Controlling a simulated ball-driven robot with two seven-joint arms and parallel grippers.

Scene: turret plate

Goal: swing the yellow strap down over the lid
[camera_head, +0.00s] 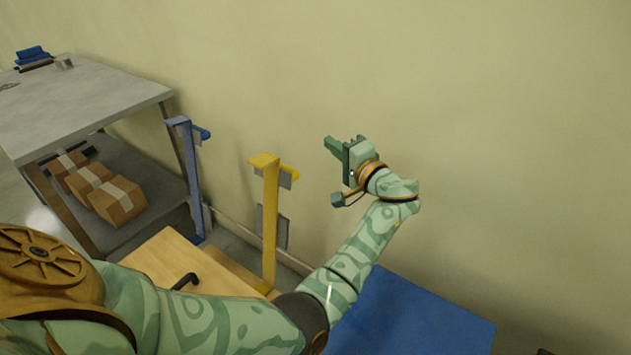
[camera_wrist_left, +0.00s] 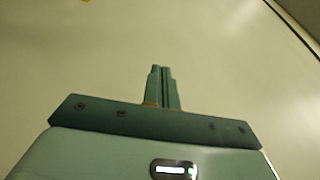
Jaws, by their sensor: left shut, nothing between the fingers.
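The yellow strap (camera_head: 270,215) stands upright in the middle of the head view, with a short arm at its top pointing right. The wooden lid (camera_head: 180,262) lies at its foot, with a dark handle (camera_head: 186,281) on it; my left arm hides part of it. My left gripper (camera_head: 330,143) is raised to the right of the strap, apart from it, in front of the bare wall. Its fingers are shut and empty, and they show together in the left wrist view (camera_wrist_left: 161,88). A small yellow bit shows at the top edge there. My right gripper is not in view.
A blue upright strap (camera_head: 188,180) stands left of the yellow one. A grey table (camera_head: 90,100) at the left has cardboard boxes (camera_head: 115,200) on its lower shelf. A blue flat surface (camera_head: 410,318) lies below my left arm. The wall (camera_head: 480,120) fills the right.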

